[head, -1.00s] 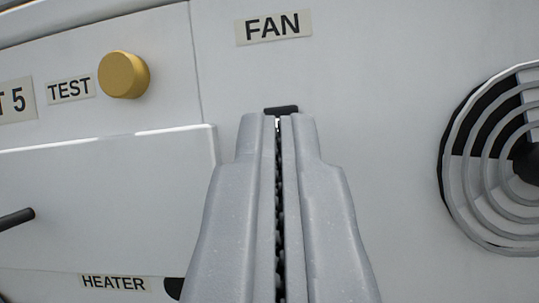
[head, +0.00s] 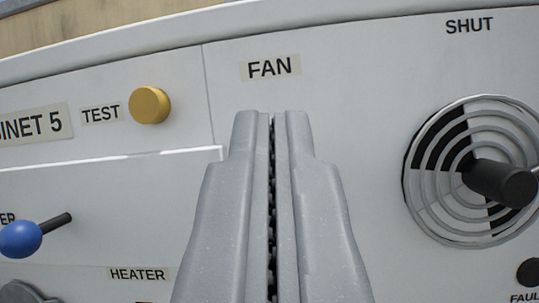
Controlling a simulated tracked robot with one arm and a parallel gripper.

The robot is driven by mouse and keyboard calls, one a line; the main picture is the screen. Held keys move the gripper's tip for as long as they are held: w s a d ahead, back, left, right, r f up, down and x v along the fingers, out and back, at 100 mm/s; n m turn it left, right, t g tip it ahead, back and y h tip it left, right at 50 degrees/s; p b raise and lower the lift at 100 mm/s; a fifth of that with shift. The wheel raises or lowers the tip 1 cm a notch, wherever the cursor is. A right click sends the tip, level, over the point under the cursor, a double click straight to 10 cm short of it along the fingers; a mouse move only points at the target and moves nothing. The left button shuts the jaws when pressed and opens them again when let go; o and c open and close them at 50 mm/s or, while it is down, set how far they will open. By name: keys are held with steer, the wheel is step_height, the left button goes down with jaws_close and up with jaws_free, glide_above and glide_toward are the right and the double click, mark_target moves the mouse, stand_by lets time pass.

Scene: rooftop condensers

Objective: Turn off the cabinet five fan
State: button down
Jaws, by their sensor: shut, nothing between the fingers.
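The white cabinet panel (head: 340,90) carries a label ending in "INET 5" (head: 35,124) at the left. The FAN label (head: 270,67) is at the upper middle. My gripper (head: 271,115) is shut and empty, its fingertips just below the FAN label. Whatever control belongs to that label is hidden behind the fingers. I cannot tell whether the fingertips touch the panel.
A yellow TEST button (head: 149,105) and a blue-knobbed lever (head: 22,238) are on the left. The HEATER label (head: 139,273) is below. A round fan grille (head: 440,195) with a dark knob (head: 500,183) projecting in front is on the right, under the SHUT label (head: 470,26).

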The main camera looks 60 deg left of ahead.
steer(key=f+b+v, duration=0.1)
steer(key=b+v, duration=0.1)
steer(key=v, duration=0.6)
steer(key=shift+f, duration=0.15)
steer(key=shift+w+d, duration=0.1)
steer(key=shift+d, duration=0.05)
step_height(320, 180, up, 3)
steer(key=w+d+m+t+h, duration=0.2)
steer(key=w+d+m+h, duration=0.15)
steer(key=m, duration=0.25)
steer(key=s+a+f+m+h+p, duration=0.2)
steer(key=s+f+h, duration=0.5)
steer(key=h, duration=0.2)
steer(key=s+d+f+h, duration=0.2)
steer(key=d+f+h, duration=0.1)
steer(key=f, duration=0.2)
steer(key=s+d+f+m+h, duration=0.1)
steer(key=s+d+f+h, duration=0.2)
steer(key=f, duration=0.3)
steer(key=shift+s+d+f+h, duration=0.2)
steer(key=shift+s+d+h, duration=0.1)
steer(key=shift+h, duration=0.25)
